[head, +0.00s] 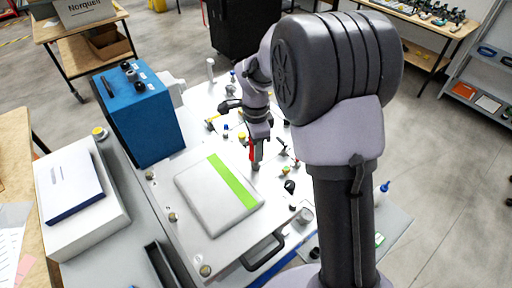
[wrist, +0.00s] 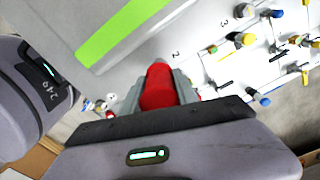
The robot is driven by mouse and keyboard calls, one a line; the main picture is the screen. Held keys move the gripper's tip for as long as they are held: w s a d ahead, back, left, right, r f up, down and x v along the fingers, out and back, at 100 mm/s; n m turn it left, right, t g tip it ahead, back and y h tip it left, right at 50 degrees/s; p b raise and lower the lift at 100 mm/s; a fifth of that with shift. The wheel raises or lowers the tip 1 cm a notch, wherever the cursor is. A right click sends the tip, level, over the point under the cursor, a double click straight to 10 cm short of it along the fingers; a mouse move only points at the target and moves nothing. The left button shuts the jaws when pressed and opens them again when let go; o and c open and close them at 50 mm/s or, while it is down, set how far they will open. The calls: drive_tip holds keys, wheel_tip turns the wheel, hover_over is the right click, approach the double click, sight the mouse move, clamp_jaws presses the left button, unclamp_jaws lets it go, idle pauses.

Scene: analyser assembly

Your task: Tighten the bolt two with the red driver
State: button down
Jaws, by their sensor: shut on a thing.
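The red driver (wrist: 158,88) is upright between the fingers of my gripper (wrist: 158,100) in the wrist view, its red handle gripped. In the head view the red of the driver (head: 251,150) shows below my wrist, at the right edge of the white panel with a green stripe (head: 218,195). My gripper (head: 257,152) is shut on it there. In the wrist view a printed "2" (wrist: 176,54) lies just beyond the driver. The driver's tip is hidden, and I cannot tell whether it touches a bolt. I cannot make out bolt two.
A blue box (head: 142,115) stands behind the panel at left, a white box (head: 80,205) further left. A black handle (head: 262,252) is at the front. Several coloured drivers and small tools (wrist: 240,39) crowd the board to the right of the gripper.

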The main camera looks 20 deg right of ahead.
drive_tip(key=shift+r+p, duration=2.15)
drive_tip(key=shift+r, duration=0.85)
